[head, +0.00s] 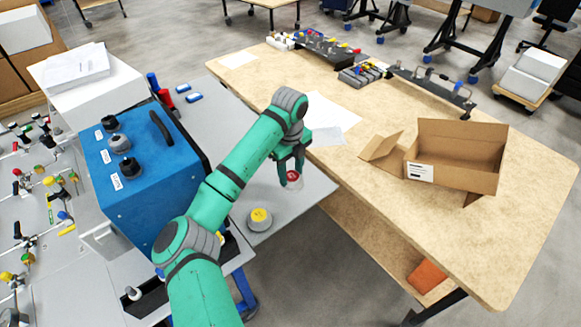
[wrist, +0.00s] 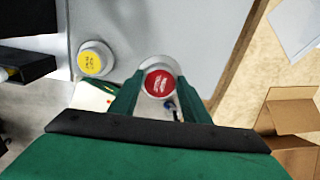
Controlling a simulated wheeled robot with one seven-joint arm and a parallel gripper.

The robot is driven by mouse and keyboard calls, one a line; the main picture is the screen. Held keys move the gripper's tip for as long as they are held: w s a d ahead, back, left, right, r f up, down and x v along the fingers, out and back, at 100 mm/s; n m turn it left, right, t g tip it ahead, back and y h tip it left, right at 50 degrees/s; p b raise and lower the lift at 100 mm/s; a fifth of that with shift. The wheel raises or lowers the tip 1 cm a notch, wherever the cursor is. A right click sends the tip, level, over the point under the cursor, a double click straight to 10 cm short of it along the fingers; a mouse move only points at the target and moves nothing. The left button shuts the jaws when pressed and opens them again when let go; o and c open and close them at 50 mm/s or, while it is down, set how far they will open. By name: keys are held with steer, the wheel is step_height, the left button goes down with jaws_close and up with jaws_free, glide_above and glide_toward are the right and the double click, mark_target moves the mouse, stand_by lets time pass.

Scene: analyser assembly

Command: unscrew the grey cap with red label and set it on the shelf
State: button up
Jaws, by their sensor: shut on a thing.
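The grey cap with the red label (head: 293,178) is between the fingers of my gripper (head: 291,168), over the outer part of the grey shelf (head: 310,200). In the wrist view the cap (wrist: 160,83) shows its red label facing the camera, with a green finger on each side; my gripper (wrist: 150,95) is shut on it. I cannot tell whether the cap touches the shelf or hangs just above it. A second grey cap with a yellow label (head: 259,219) stands on the shelf nearer the front; it also shows in the wrist view (wrist: 95,60).
The blue analyser box (head: 150,190) with several knobs or caps on top stands left of my arm. Bare shelf surface surrounds the caps.

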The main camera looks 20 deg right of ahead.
steer(key=shift+f, duration=2.55)
steer(key=shift+f, duration=0.75)
steer(key=o, duration=1.5)
steer(key=shift+o, duration=0.2)
steer(key=shift+r, duration=3.5)
